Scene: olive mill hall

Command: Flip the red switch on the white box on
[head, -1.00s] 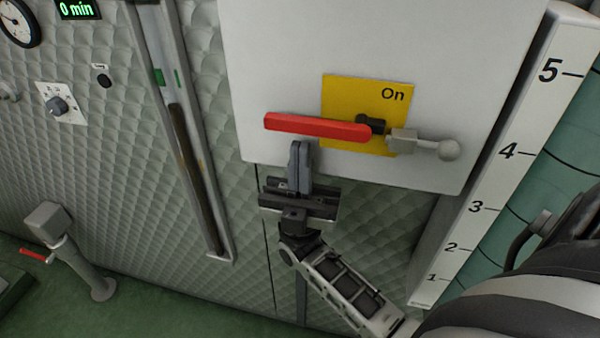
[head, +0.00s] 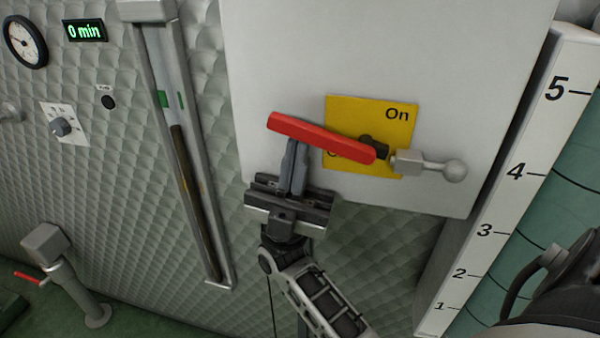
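The red switch (head: 320,138) is a long red lever on the front of the white box (head: 290,60). It tilts, its left end higher than its right end at the dark pivot. Behind it is a yellow plate (head: 370,110) marked "On" at top right; lettering lower down is mostly hidden by the lever. My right gripper (head: 294,146) comes from below, its two fingers close together with no clear gap. The fingertips are at the lever's underside, left of its middle, and seem to touch it. My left gripper is not in view.
A grey ball-ended arm (head: 430,165) sticks out right of the pivot. A numbered scale (head: 500,190) stands right of the box. A post with a small red handle (head: 70,270) stands lower left.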

